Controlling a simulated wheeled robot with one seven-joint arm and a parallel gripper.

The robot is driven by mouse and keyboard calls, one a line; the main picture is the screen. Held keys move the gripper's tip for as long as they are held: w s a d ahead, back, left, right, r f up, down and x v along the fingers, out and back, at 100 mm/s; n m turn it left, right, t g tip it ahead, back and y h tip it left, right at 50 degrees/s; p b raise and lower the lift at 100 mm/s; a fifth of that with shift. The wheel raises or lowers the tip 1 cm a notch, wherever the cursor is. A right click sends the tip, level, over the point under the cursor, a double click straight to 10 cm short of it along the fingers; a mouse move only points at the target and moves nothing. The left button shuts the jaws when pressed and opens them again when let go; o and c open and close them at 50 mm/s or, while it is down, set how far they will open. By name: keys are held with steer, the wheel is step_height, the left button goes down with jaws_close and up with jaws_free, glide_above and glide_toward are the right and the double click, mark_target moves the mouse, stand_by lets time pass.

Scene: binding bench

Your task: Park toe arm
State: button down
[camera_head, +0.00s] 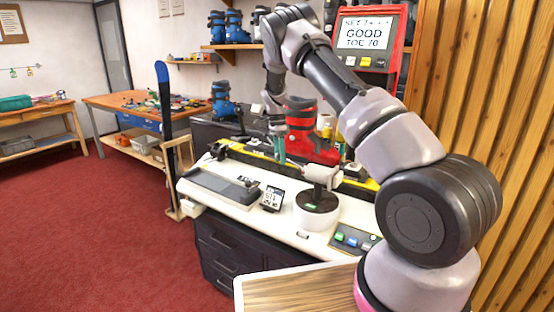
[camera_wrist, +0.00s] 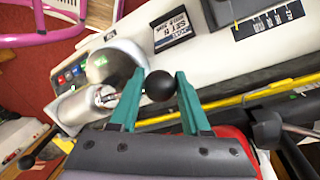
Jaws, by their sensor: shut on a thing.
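My gripper (camera_head: 279,148) is over the bench beside a red ski boot (camera_head: 312,133). In the wrist view, its green fingers (camera_wrist: 161,78) sit on both sides of a round black knob (camera_wrist: 161,88) and are shut on it. The knob appears to belong to the toe arm; the link behind it is mostly hidden. A grey-white cylinder head (camera_head: 320,172) stands above a round base (camera_head: 318,208) just right of my gripper. The cylinder also shows in the wrist view (camera_wrist: 78,108). The red screen (camera_head: 368,34) reads "GOOD" and "TOE 70".
A small display (camera_head: 271,199) and a dark tray (camera_head: 222,187) lie on the white bench top. Coloured buttons (camera_head: 352,240) are at its right front. A yellow-edged rail (camera_head: 245,153) runs behind. A blue ski (camera_head: 164,100) stands at the bench's left end.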

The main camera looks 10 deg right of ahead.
steer(key=shift+w+d, duration=0.2)
steer(key=shift+d, duration=0.25)
steer(key=shift+d+r, duration=0.1)
steer(key=shift+c, duration=1.9)
jaws_free()
steer(key=shift+w+r, duration=0.1)
steer(key=shift+r, duration=0.15)
step_height(320, 180, up, 10)
steer(key=w, duration=0.1)
steer(key=shift+w+a, duration=0.3)
steer(key=shift+w, duration=0.1)
